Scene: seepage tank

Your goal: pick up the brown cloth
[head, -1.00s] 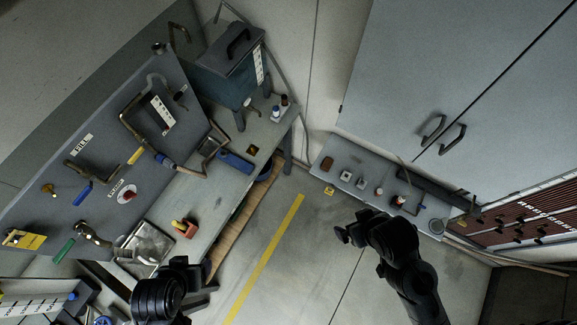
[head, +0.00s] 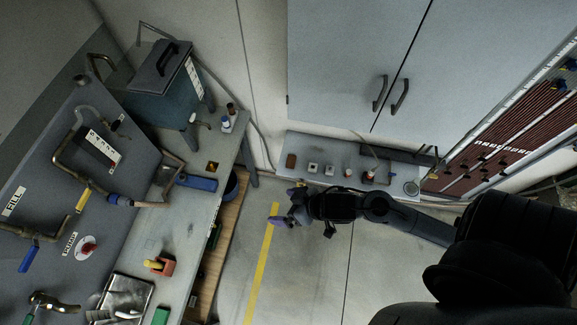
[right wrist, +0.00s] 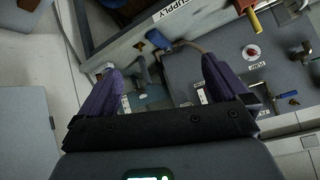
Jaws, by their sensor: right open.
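No piece that is clearly a cloth shows. A small brown folded or block-like thing (head: 291,160) lies at the left end of the low grey shelf (head: 330,150) under the cabinet in the head view; I cannot tell if it is the brown cloth. My right gripper (head: 284,208) is open and empty, below and apart from that brown thing in the picture, over the floor. Its two purple fingers stand wide apart in the right wrist view (right wrist: 160,88), with nothing between them. My left gripper is not in view.
The bench (head: 195,215) with a blue tank (head: 165,100) stands left. Small items sit along the shelf below the grey cabinet (head: 345,60). The floor around the yellow line (head: 262,265) is clear.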

